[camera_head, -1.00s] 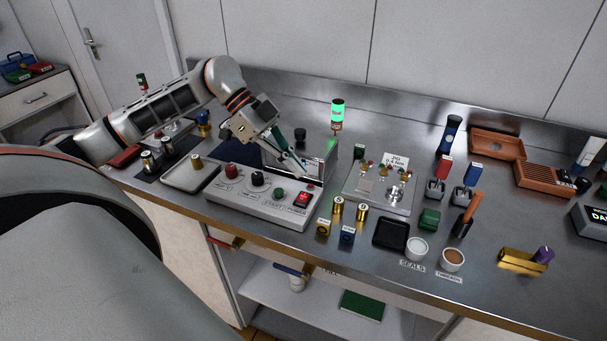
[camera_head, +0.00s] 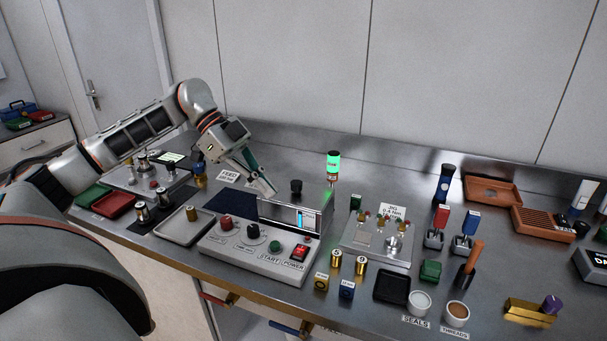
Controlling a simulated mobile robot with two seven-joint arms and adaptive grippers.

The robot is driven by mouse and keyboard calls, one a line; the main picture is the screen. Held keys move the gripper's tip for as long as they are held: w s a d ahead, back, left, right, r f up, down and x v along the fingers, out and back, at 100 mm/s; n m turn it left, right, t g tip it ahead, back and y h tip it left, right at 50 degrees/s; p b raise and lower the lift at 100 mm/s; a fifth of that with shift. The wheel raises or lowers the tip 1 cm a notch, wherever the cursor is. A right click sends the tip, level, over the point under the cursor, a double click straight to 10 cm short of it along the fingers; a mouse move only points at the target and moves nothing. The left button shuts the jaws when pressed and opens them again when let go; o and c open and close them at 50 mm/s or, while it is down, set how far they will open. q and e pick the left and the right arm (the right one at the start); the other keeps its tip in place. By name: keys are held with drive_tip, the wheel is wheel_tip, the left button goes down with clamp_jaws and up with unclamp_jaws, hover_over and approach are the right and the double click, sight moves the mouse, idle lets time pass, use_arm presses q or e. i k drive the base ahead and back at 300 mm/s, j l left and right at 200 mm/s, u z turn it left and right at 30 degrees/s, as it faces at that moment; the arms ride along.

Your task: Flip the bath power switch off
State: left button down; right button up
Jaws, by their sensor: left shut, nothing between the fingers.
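The power switch (camera_head: 300,252) is a red, lit-looking rocker at the right end of the white control panel (camera_head: 252,263), above the label POWER. Which way it is tipped is too small to tell. My left gripper (camera_head: 272,192) is shut and empty. Its fingertips are above the back of the panel unit, up and left of the switch, and apart from it. A display (camera_head: 303,220) stands behind the switch. My right gripper is not in view.
The panel also has a red knob (camera_head: 226,222), a black dial (camera_head: 253,231) and a green START button (camera_head: 275,246). A green-lit signal tower (camera_head: 333,164) stands behind it. A metal jig (camera_head: 378,240) and small brass parts (camera_head: 361,265) lie to the right.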

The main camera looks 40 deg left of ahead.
sight(300, 252)
drive_tip(key=k, duration=1)
